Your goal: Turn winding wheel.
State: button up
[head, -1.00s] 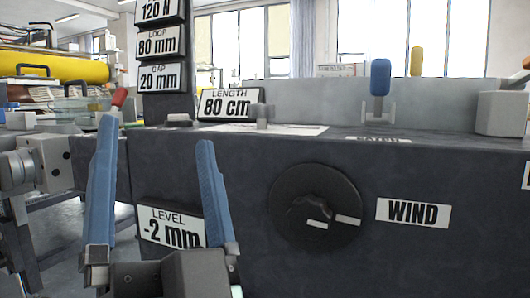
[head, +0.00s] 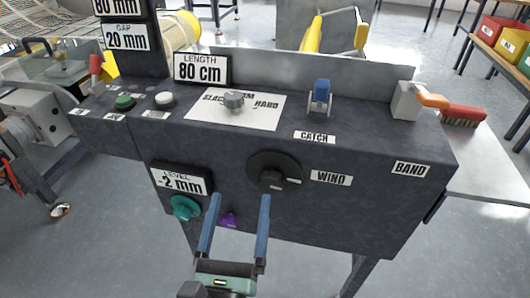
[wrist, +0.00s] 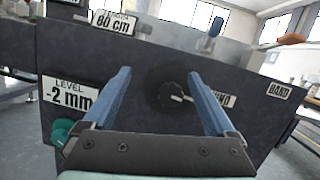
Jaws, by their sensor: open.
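The winding wheel (head: 275,176) is a round black dial with a knob and a white pointer mark. It sits on the front face of the dark machine box, left of the WIND label (head: 331,178). In the wrist view the wheel (wrist: 173,97) shows between my fingers, ahead of them and apart. My gripper (head: 240,203) is open and empty, with two blue fingers, in front of and below the wheel in the head view. It also shows in the wrist view (wrist: 163,80). Nothing is held.
A teal knob (head: 185,207) under the LEVEL sign and a purple knob (head: 229,220) are close to my fingers. A blue catch lever (head: 321,92), a grey knob (head: 233,100) and an orange band handle (head: 433,100) are on top. Open floor lies in front.

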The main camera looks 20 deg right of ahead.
aim_at(270, 186)
jog(key=s+d+f+m+g+p, duration=0.1)
jog(key=s+f+m+g+p, duration=0.2)
jog(key=f+m, duration=0.1)
jog(key=x, duration=1.2)
jog(key=shift+d+f, duration=0.35)
jog(key=shift+d, duration=0.1)
jog(key=c, duration=1.4)
